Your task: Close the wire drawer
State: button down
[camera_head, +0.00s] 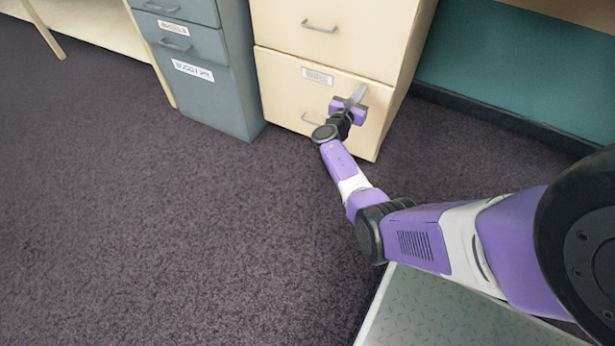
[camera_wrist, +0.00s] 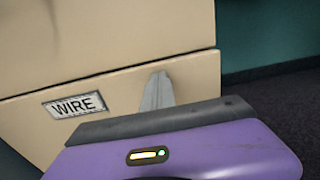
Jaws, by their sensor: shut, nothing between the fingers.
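The wire drawer (camera_head: 280,87) is the lower drawer of the cream cabinet in the head view. Its front looks about flush with the drawer above, though a dark seam runs along its top edge. The wrist view shows its label reading WIRE (camera_wrist: 76,105). A bar handle (camera_head: 312,119) sits below the label, partly behind my arm. My gripper (camera_head: 356,94) is shut and empty, its fingertips at the upper right of the drawer front. The fingers (camera_wrist: 157,92) also show in the wrist view, close against the front; I cannot tell whether they touch it.
A grey-blue drawer cabinet (camera_head: 222,100) with labelled drawers stands left of the cream cabinet. A teal wall (camera_head: 500,75) with a dark skirting is at the right. The carpet (camera_head: 170,230) in front is clear.

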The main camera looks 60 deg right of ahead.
jog(key=shift+d+r+b, duration=0.1)
jog(key=shift+d+b, duration=0.25)
jog(key=shift+d, duration=0.7)
jog(key=shift+d, duration=0.1)
jog(key=a+p, duration=0.5)
jog(key=a, duration=0.9)
jog(key=shift+s+a, duration=0.15)
jog(key=shift+a, duration=0.25)
